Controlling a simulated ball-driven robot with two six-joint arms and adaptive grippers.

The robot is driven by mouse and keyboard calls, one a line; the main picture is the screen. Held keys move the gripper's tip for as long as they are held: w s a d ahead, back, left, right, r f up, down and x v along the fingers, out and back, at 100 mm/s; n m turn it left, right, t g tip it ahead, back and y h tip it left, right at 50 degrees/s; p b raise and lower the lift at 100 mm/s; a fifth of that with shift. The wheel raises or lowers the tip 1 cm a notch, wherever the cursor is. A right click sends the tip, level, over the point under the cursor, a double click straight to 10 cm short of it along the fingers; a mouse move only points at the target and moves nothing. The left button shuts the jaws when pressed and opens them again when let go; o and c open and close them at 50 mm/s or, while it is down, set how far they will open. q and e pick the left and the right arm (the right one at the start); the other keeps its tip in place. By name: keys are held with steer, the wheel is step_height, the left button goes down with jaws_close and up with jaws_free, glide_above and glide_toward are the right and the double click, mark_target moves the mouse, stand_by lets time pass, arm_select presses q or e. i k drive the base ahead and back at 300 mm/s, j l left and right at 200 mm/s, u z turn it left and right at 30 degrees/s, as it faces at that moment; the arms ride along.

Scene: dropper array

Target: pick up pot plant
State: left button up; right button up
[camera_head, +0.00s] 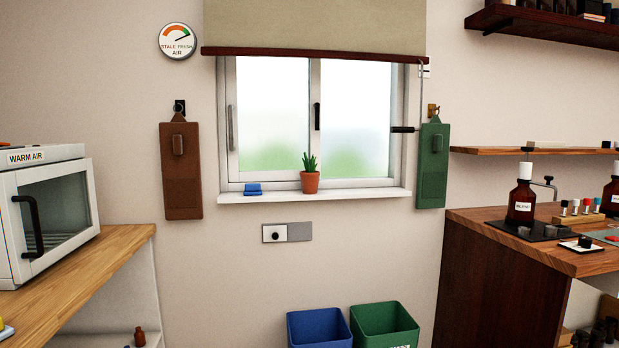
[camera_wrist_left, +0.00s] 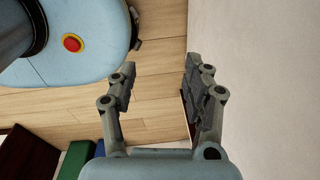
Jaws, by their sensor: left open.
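The pot plant (camera_head: 310,176) is a small green spiky plant in a terracotta pot. In the head view it stands upright on the white window sill (camera_head: 345,195), in front of the closed window. My left gripper (camera_wrist_left: 160,88) shows only in the left wrist view. Its two fingers are apart with nothing between them, above a wooden floor and beside a pale wall. The pot plant is not in the wrist view, and neither gripper is in the head view.
A blue object (camera_head: 253,189) lies on the sill left of the plant. A brown board (camera_head: 181,172) and a green board (camera_head: 432,166) hang beside the window. Blue (camera_head: 319,329) and green (camera_head: 385,325) bins stand below. A blind (camera_head: 315,25) covers the window top.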

mark_target(310, 177)
steer(key=u, duration=0.25)
steer(key=i+l+u, duration=0.25)
steer(key=i+u, duration=0.15)
steer(key=i+l+u, duration=0.4)
